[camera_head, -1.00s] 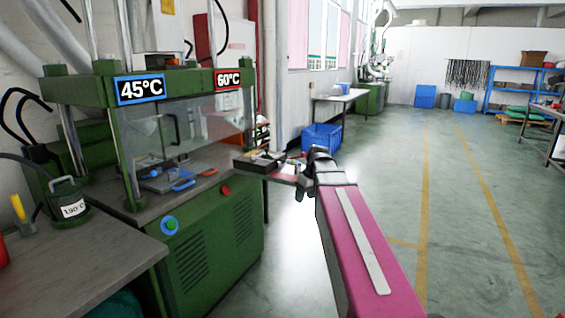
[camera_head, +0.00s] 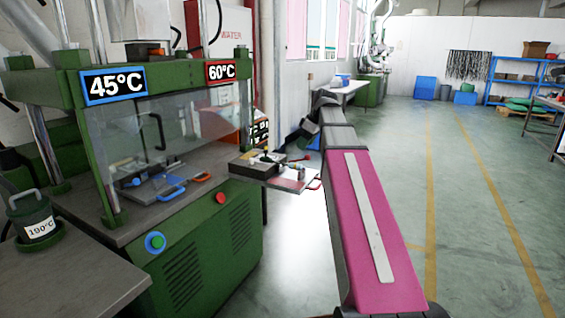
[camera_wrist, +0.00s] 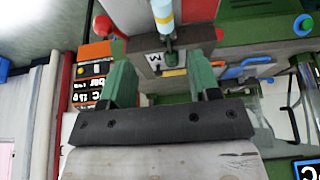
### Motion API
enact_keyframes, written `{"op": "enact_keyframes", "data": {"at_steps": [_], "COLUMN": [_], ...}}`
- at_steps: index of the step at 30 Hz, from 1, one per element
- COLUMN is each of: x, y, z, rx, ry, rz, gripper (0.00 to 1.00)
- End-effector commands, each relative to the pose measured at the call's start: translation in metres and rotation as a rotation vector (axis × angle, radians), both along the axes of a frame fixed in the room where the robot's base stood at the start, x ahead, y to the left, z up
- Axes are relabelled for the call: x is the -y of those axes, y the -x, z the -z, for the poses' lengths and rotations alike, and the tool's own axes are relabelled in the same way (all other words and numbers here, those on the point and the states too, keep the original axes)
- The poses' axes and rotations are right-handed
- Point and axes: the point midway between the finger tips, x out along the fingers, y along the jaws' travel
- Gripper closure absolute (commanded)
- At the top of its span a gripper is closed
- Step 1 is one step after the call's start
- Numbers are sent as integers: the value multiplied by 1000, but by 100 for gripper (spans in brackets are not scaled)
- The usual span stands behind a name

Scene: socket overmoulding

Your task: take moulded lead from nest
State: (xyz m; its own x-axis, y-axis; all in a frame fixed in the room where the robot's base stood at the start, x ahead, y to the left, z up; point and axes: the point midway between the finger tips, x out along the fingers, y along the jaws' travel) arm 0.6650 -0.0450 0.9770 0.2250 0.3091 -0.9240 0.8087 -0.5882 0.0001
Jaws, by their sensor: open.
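The green press (camera_head: 195,240) stands at the left in the head view. A blue handle (camera_wrist: 250,66) shows to the right in the wrist view.
A side shelf with a dark box (camera_head: 252,167) and small items juts from the press's right side, close to my arm. A green pot marked 100°C (camera_head: 38,228) stands on the grey bench (camera_head: 75,275) at the left. Floor (camera_head: 480,240) at the right is clear.

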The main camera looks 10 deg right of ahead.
Motion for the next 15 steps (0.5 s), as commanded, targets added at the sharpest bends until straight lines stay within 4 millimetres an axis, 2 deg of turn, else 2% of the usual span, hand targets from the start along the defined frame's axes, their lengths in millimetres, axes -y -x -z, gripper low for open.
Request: {"op": "enact_keyframes", "data": {"at_steps": [15], "x": [-18], "y": [-12], "z": [50], "rx": [-1], "ry": [-1], "rz": [1], "gripper": [43]}}
